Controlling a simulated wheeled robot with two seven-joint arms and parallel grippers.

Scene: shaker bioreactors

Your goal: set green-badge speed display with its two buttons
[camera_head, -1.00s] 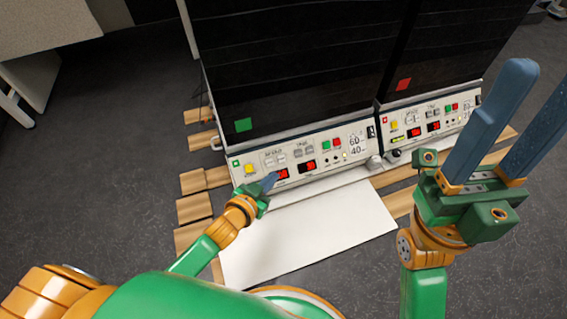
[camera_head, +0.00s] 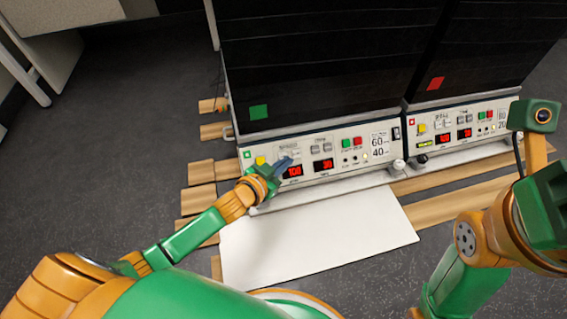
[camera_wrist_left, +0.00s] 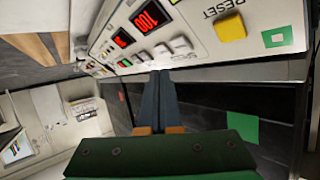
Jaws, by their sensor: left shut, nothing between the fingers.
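The green-badge panel (camera_head: 345,150) is the left of two white control panels, with a green square (camera_head: 258,112) on the dark front above it. Its red speed display (camera_head: 291,171) appears to read 100. The two grey speed buttons (camera_head: 288,154) lie above that display, partly covered by my left gripper (camera_head: 287,163). In the left wrist view, the speed buttons (camera_wrist_left: 174,47) sit close beyond my shut, empty fingertips (camera_wrist_left: 160,74); I cannot tell whether they touch. The speed display (camera_wrist_left: 152,15) shows there too. My right gripper (camera_head: 548,190) is partly out of frame at right.
The yellow reset button (camera_wrist_left: 230,27) is beside the speed buttons. A second display (camera_head: 322,165) and green and red buttons (camera_head: 351,142) are further right. The red-badge panel (camera_head: 460,128) adjoins at right. A bare white board (camera_head: 310,240) lies in front.

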